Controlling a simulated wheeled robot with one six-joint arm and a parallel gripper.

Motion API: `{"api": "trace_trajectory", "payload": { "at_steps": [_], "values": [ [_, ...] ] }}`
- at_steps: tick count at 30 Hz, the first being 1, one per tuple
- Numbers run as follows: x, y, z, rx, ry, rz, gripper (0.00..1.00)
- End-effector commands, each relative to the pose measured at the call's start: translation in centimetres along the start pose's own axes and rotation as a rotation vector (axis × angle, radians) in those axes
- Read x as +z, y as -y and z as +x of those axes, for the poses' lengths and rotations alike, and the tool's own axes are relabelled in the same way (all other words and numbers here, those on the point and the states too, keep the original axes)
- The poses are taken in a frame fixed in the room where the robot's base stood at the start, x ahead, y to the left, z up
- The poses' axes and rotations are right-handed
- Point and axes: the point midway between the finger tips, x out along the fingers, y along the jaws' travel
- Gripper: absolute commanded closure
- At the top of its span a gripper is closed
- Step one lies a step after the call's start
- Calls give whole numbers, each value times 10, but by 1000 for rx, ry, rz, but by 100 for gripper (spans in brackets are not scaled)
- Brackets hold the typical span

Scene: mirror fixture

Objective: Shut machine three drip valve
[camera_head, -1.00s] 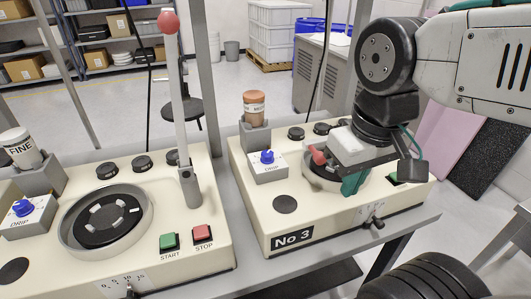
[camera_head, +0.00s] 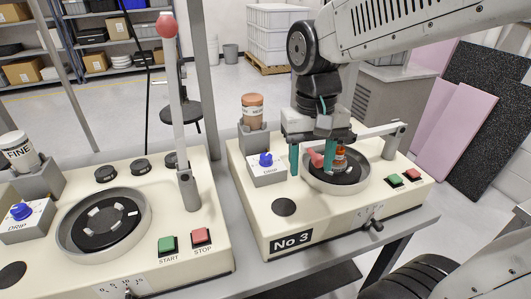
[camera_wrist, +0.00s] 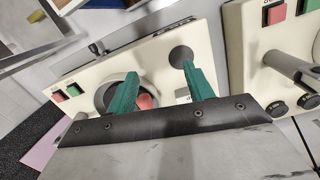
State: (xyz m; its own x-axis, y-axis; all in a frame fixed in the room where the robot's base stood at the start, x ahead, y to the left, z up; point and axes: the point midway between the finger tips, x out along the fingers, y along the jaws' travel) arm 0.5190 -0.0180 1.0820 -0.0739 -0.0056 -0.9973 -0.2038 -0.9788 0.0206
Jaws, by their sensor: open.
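Machine No 3 (camera_head: 330,215) is the cream unit on the right of the head view. Its drip valve is a blue knob (camera_head: 266,159) on a white DRIP block (camera_head: 268,174) at the machine's left side; the knob's exact turn is too small to read. My gripper (camera_head: 311,168) is open and empty, its green fingers pointing down just right of the DRIP block, over the left part of the round dish. The wrist view shows the gripper (camera_wrist: 159,68) above the machine, with the blue knob out of sight there.
A swing lever (camera_head: 375,131) with a red ball end (camera_head: 317,159) lies low across the dish (camera_head: 350,187), close to my fingers. A brown-topped bottle (camera_head: 253,108) stands behind the DRIP block. A second machine (camera_head: 90,270) with an upright lever stands left.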

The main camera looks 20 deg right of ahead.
Motion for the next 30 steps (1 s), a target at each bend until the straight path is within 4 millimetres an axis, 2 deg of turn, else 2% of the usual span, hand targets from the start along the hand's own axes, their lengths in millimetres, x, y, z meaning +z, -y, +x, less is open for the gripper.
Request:
{"api": "trace_trajectory", "payload": {
  "at_steps": [1, 7, 9, 12, 15, 20, 23, 30],
  "values": [
    [-21, 8, 3, 6, 17, 79, 48],
    [-106, 39, 17, 15, 24, 545, 48],
    [-132, 48, 20, 9, 11, 732, 48],
    [-157, 56, 16, -16, -17, 965, 48],
    [-169, 60, 6, -52, -45, 1139, 48],
    [-170, 60, 6, -63, -48, 1278, 48],
    [-170, 60, 13, -63, -47, 1297, 48],
    [-173, 60, 51, -61, -46, 1296, 48]
  ]
}}
